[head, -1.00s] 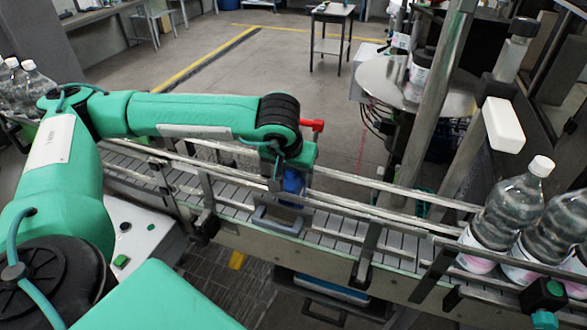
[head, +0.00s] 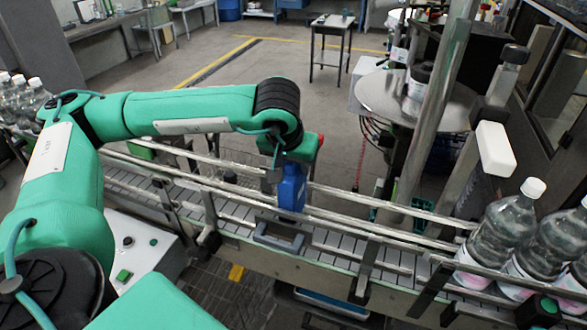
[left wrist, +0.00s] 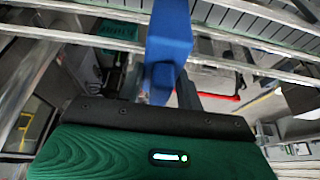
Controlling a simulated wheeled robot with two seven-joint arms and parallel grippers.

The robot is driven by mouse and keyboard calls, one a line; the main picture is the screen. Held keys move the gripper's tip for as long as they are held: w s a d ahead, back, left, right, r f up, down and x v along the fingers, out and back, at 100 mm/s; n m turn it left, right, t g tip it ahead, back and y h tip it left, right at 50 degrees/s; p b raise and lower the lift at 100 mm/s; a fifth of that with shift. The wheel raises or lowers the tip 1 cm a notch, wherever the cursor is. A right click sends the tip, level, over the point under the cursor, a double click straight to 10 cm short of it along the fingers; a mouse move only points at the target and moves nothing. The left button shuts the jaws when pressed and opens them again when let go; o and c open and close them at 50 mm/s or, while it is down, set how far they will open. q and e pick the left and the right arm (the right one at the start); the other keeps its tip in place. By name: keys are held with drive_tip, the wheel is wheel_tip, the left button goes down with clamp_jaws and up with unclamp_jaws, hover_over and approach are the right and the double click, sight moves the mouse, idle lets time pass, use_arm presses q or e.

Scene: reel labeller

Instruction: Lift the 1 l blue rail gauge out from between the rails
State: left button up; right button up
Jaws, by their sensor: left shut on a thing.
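The blue rail gauge (head: 292,190) is an upright blue block at the conveyor's guide rails (head: 340,222), in the middle of the head view. My left gripper (head: 288,164) is shut on its upper part from above. The gauge's lower end shows at about the height of the near rail; I cannot tell whether it is fully clear of the rails. In the left wrist view the gauge (left wrist: 169,38) stands in front of the gripper, with rails and conveyor slats behind it. My right gripper is not in view.
Clear bottles (head: 497,232) stand on the conveyor at the right, and more bottles (head: 22,98) at the far left. A grey bracket (head: 280,238) sits at the near side below the gauge. A slanted metal post (head: 432,110) and a round table (head: 370,88) stand behind the line.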

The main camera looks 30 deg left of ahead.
use_arm(q)
drive_tip(key=shift+r+p, duration=1)
drive_tip(key=shift+r, duration=1.85)
drive_tip(key=shift+r+p, duration=0.4)
drive_tip(key=shift+r, duration=1)
clamp_jaws()
